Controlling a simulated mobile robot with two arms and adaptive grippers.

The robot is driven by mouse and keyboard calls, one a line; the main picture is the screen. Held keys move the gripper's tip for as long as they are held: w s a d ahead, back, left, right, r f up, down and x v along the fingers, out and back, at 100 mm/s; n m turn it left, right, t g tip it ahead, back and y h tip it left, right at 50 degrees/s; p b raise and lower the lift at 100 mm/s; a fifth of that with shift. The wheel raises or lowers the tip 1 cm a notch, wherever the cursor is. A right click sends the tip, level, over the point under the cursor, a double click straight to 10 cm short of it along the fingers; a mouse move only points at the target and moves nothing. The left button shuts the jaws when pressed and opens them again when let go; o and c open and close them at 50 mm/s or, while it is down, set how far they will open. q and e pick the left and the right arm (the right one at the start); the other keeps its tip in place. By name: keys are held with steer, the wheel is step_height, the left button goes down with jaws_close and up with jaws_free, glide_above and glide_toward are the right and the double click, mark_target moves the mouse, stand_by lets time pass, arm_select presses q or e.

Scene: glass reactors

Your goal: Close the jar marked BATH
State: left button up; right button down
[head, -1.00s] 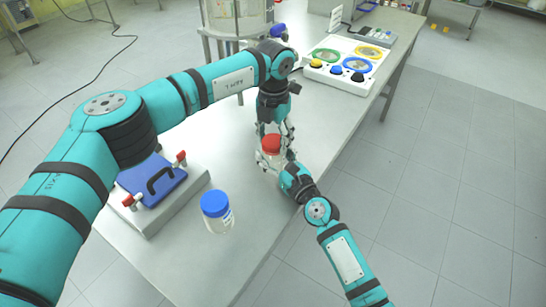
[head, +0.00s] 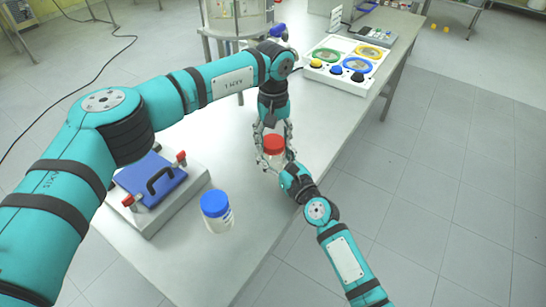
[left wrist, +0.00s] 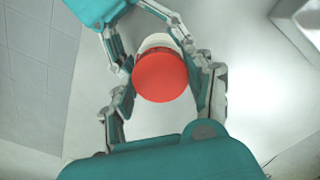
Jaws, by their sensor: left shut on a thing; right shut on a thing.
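A jar with a red lid (head: 273,144) is held above or at the table between my two grippers; I cannot tell whether it touches the table. My left gripper (head: 274,138) comes from above, its fingers shut on the red lid from both sides. My right gripper (head: 279,163) comes from the lower right, its fingers shut around the jar's pale body. In the left wrist view the red lid (left wrist: 160,76) sits over the jar body (left wrist: 158,41), most of which is hidden under it. No BATH marking is readable.
A blue-lidded jar (head: 217,211) stands on the table (head: 205,262) at the front. A blue-topped device with a black handle (head: 150,180) is at left. A white panel with coloured rings and buttons (head: 345,65) is at the back. A glass reactor (head: 235,18) stands behind.

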arm_select(q)
steer(key=o, duration=1.4)
steer(key=shift+c, duration=0.2)
step_height(320, 180, up, 12)
arm_select(e)
steer(key=shift+c, duration=1.1)
jaws_free()
steer(key=shift+s, duration=0.1)
steer(key=v, duration=1.1)
steer(key=shift+s+d, duration=0.25)
steer(key=shift+s, duration=0.1)
arm_select(q)
steer(key=shift+r, duration=0.1)
